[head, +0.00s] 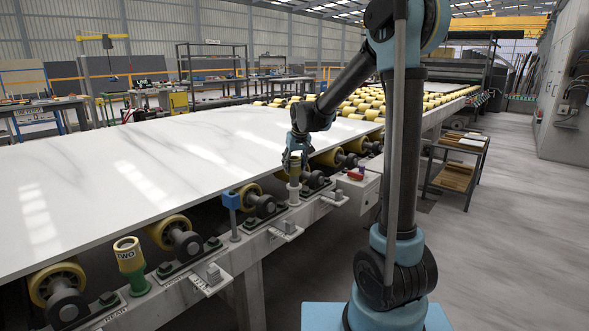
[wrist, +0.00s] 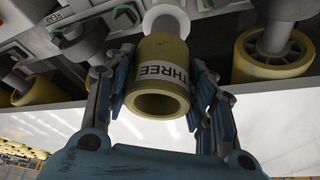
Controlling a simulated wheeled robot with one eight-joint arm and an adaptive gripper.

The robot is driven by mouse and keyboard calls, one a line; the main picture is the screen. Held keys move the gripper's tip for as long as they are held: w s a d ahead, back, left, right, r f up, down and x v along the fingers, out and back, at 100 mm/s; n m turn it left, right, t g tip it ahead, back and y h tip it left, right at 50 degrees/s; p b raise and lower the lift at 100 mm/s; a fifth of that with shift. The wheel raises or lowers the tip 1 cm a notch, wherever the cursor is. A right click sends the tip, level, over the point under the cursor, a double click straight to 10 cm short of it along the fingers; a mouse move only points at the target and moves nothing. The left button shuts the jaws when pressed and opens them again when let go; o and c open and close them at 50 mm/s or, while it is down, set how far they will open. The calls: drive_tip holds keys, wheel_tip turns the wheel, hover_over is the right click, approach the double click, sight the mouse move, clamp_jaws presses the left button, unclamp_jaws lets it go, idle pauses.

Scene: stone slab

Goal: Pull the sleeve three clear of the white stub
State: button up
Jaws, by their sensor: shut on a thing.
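My gripper (head: 297,152) is shut on the yellow sleeve marked THREE (wrist: 158,72), with its fingers on either side of it. In the head view, the sleeve (head: 295,170) is mostly hidden by the fingers. The white stub (head: 294,191) stands on the frame rail directly below the sleeve. In the wrist view, the stub's pale round flange (wrist: 164,17) shows beyond the sleeve's far end. I cannot tell whether the stub's tip is still inside the sleeve.
A large white slab (head: 150,175) lies on yellow rollers just beside the stub. A blue stub (head: 231,200) stands bare on the rail. A yellow sleeve marked TWO (head: 128,254) is on a green stub (head: 138,285). A small box with a red item (head: 355,174) sits to the right.

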drive_tip(key=shift+r, duration=0.7)
drive_tip(key=shift+r, duration=0.35)
drive_tip(key=shift+r, duration=2.9)
